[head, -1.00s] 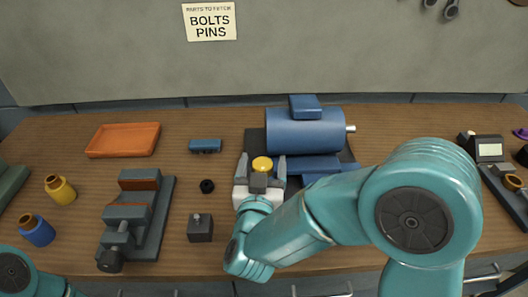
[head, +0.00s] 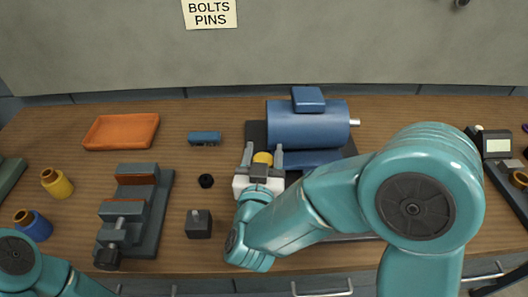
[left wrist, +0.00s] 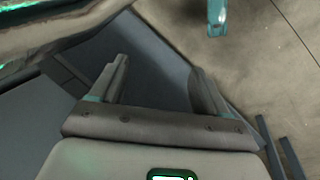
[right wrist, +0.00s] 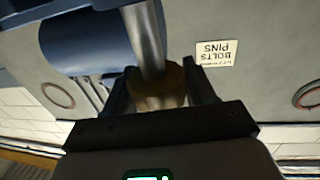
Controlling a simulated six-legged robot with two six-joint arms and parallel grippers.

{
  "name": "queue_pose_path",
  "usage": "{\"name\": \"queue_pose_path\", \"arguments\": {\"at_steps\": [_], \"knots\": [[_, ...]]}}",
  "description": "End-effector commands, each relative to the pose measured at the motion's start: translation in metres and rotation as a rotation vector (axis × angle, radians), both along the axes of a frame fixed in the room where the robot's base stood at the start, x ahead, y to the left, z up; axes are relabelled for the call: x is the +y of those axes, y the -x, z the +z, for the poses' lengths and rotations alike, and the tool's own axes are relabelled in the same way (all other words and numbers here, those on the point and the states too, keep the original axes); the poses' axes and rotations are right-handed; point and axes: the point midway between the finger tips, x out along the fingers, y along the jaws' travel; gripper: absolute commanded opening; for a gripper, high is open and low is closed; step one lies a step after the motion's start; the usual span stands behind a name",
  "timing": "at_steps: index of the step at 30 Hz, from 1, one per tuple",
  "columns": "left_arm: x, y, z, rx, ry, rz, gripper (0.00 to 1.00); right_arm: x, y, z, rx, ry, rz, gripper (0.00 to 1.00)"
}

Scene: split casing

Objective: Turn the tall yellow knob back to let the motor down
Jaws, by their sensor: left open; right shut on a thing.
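The blue motor (head: 307,123) lies on its dark base plate (head: 256,134) at the middle back of the bench, its steel shaft pointing right. The tall yellow knob (head: 262,158) stands at the plate's left front. My right gripper (head: 263,151) is shut on the knob, one finger on each side. In the right wrist view, the knob (right wrist: 158,88) sits between the fingers, in shadow, with a grey rod running up from it. My left gripper (left wrist: 157,72) is open and empty in the left wrist view, away from the bench objects. The motor's underside is partly hidden by my right arm.
A grey vise (head: 140,210), a dark block (head: 199,224), a black ring (head: 206,181) and a blue part (head: 204,138) lie left of the knob. An orange tray (head: 121,131) is farther back. A small display device (head: 495,145) stands at right.

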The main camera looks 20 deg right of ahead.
Motion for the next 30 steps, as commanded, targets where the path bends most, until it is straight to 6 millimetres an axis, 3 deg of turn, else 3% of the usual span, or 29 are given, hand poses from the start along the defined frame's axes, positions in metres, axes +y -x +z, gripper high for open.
{"name": "queue_pose_path", "arguments": {"at_steps": [10, 17, 30], "knots": [[0.0, 0.0, -0.003, 0.0, 0.0, 0.0, 0.76, -0.001, -0.002, 0.0, -0.002, -0.001, 0.022, 0.25], [0.0, 0.0, -0.016, 0.0, 0.0, 0.0, 0.76, -0.001, -0.002, -0.002, -0.006, -0.008, 0.13, 0.25], [0.0, 0.0, -0.072, 0.0, 0.0, 0.0, 0.76, 0.002, -0.004, -0.004, -0.023, -0.032, 0.518, 0.25]]}}
